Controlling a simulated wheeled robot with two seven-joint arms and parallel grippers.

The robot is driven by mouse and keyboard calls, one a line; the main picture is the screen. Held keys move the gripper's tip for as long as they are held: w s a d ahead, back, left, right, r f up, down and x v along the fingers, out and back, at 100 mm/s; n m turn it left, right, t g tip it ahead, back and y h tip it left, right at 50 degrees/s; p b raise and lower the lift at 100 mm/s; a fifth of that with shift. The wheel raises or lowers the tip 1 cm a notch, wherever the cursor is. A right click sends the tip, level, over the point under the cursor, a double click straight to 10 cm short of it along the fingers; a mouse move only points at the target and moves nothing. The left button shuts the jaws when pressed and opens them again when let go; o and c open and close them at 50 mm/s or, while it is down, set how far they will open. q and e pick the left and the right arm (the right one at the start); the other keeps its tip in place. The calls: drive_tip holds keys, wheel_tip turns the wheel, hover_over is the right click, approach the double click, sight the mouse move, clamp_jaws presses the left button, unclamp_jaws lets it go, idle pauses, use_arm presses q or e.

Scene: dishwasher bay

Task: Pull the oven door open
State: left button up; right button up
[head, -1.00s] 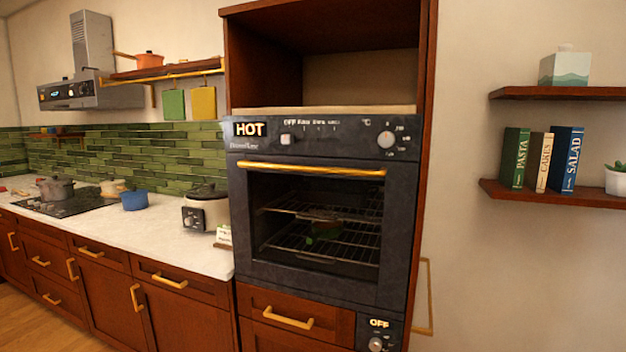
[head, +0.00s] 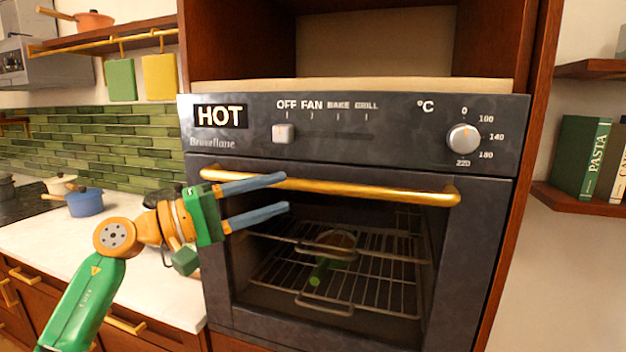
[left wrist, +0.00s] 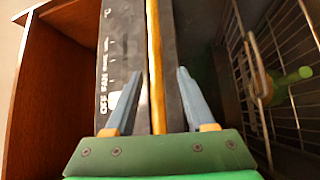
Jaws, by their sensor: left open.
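The oven door (head: 472,245) is dark with a glass window and looks shut. Its brass handle (head: 370,190) runs across the top of the door. My left gripper (head: 286,193) is open at the left part of the handle, with its blue fingers pointing right in the head view. In the left wrist view the handle (left wrist: 155,60) passes between the two spread fingers, with a gap visible on each side. My right gripper is not in view.
The control panel (head: 370,125) with a "HOT" sign, slider and knob (head: 464,138) sits just above the handle. Wire racks (head: 380,285) and a green-handled item (head: 319,271) show inside. A blue pot (head: 86,203) stands on the left counter (head: 150,285).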

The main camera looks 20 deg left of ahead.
sight(310, 184)
use_arm(q)
drive_tip(key=w+d+p, duration=0.1)
drive_tip(key=d, duration=0.1)
drive_tip(key=w+d+r+p, duration=0.1)
drive_tip(key=d, duration=0.1)
drive_tip(key=w+d+r+p, duration=0.1)
drive_tip(key=d+p, duration=0.1)
drive_tip(key=shift+d, duration=0.15)
drive_tip(key=shift+w+f, duration=0.2)
drive_tip(key=shift+w+a+f, duration=0.15)
drive_tip(key=shift+a+f, duration=0.1)
drive_tip(key=shift+r, duration=0.1)
clamp_jaws()
idle(0.5)
